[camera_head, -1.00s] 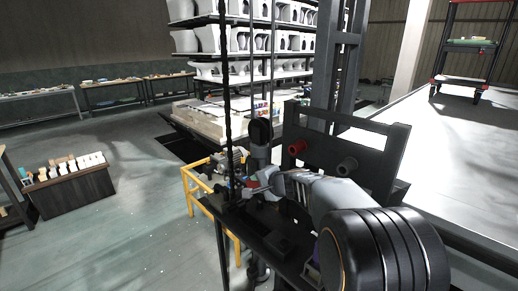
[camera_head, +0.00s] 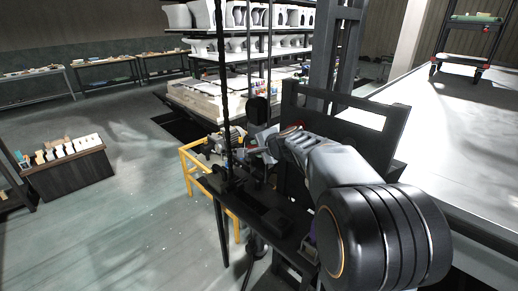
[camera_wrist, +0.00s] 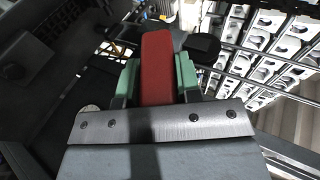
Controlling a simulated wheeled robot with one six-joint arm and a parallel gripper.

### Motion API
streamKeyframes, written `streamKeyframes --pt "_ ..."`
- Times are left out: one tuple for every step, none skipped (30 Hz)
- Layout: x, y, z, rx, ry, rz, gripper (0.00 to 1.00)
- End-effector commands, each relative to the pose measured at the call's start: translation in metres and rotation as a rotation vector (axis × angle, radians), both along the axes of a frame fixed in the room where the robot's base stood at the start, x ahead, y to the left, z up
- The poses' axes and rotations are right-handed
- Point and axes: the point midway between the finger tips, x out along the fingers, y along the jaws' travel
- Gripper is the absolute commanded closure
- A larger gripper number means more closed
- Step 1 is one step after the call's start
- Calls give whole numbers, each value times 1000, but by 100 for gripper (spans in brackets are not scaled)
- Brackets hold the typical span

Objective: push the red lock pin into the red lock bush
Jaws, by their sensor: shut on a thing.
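The red lock pin (camera_wrist: 157,65) shows in the wrist view as a red block between the green finger pads. My gripper (camera_wrist: 157,82) is shut on it. In the head view my gripper (camera_head: 262,143) is above the dark bench, left of the upright dark panel. A small bit of the red lock bush (camera_head: 300,125) shows on that panel, just above my arm. My arm hides most of the bush. The pin appears apart from the bush, but the exact gap cannot be told.
The dark panel (camera_head: 345,126) has a slot near its top. The dark bench (camera_head: 262,218) lies below my arm. A yellow frame (camera_head: 188,160) stands left of it. Thin dark posts (camera_head: 225,100) rise close by. Racks of white ware (camera_head: 245,47) stand behind.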

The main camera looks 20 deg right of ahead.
Motion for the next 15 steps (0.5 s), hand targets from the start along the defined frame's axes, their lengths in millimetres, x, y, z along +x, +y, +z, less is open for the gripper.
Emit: streamKeyframes --pt "2 -3 1 0 -2 -2 100" --pt "2 -5 1 0 -2 -2 100" --pt "4 -7 0 -1 -3 -1 100" --pt "4 -9 0 -1 -2 -1 100" --pt "5 -10 0 -1 -1 0 100" --pt "7 -13 0 -1 -1 0 100" --pt "7 -15 0 -1 -1 0 100" --pt "8 -17 0 -1 -1 0 100" --pt "9 -20 0 -1 -1 0 100" --pt "10 -22 0 -1 -1 0 100" --pt "11 -24 1 -2 -2 -1 100" --pt "12 -26 0 -1 -1 0 100" --pt "13 -28 0 -1 -1 1 100" --pt "14 -30 0 -1 0 0 100" --pt "15 -32 0 -1 -1 0 100"
